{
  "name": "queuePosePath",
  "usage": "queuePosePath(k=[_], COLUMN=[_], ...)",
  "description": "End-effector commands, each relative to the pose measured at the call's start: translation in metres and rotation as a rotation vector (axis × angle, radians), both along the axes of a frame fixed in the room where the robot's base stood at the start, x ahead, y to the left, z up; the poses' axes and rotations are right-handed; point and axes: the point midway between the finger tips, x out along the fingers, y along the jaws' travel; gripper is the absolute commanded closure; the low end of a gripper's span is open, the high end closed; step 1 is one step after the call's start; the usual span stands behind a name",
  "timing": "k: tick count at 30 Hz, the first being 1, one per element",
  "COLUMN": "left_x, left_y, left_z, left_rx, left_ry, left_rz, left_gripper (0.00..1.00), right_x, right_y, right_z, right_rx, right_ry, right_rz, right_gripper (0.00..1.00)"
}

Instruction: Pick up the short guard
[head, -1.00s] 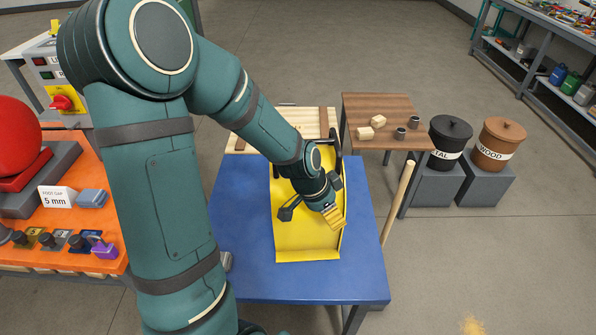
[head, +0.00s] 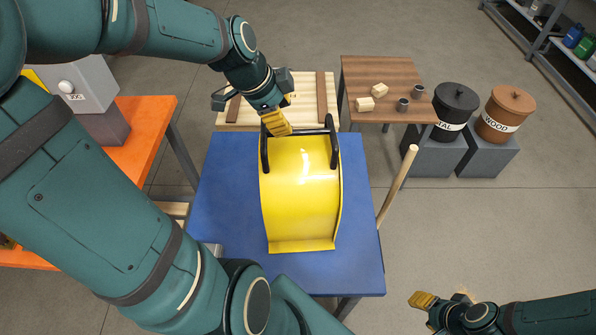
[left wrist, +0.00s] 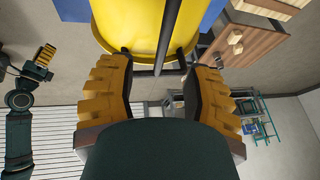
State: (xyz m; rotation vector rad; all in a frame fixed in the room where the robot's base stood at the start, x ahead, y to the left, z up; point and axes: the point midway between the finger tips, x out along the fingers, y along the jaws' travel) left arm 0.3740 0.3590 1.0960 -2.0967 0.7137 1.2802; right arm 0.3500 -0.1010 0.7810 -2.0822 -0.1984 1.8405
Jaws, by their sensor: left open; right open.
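The short guard (head: 300,195) is a curved yellow cover with black handles along both sides. It sits on the blue table (head: 225,255) and its yellow body also shows at the top of the left wrist view (left wrist: 140,25). My left gripper (head: 277,124) is open at the far left end of the guard, close to the left black handle (head: 264,155). In the left wrist view a black bar (left wrist: 168,40) passes between or just beyond the open fingers; I cannot tell if they touch it. My right gripper (head: 432,302) is open and empty, low at the right, away from the table.
A brown table (head: 380,75) with blocks and cups stands at the back right. A wooden pole (head: 398,190) leans by the blue table's right edge. Black (head: 454,108) and brown (head: 501,112) bins stand further right.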

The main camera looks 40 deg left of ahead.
Motion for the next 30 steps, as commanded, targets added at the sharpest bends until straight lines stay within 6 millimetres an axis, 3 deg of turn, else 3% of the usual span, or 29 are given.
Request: queuePosePath(k=[3, 11, 21, 30], left_x=[0.007, 0.015, 0.036, 0.038], left_y=[-0.003, -0.005, -0.011, -0.011], left_z=[-0.02, -0.035, -0.072, -0.075], left_rx=[-0.002, -0.001, -0.002, 0.0], left_ry=[0.004, 0.002, 0.002, 0.0], left_rz=[0.0, 0.0, 0.0, 0.001], left_gripper=[0.5, 0.5, 0.5, 0.5], right_x=[-0.001, -0.002, -0.004, -0.005], right_y=[0.0, 0.001, 0.001, 0.001], right_z=[-0.004, -0.006, -0.013, -0.013], right_rx=[0.0, 0.001, 0.003, 0.003], right_ry=[0.002, 0.004, 0.009, 0.01], right_rz=[0.002, 0.005, 0.008, 0.008], right_gripper=[0.53, 0.53, 0.53, 0.53])
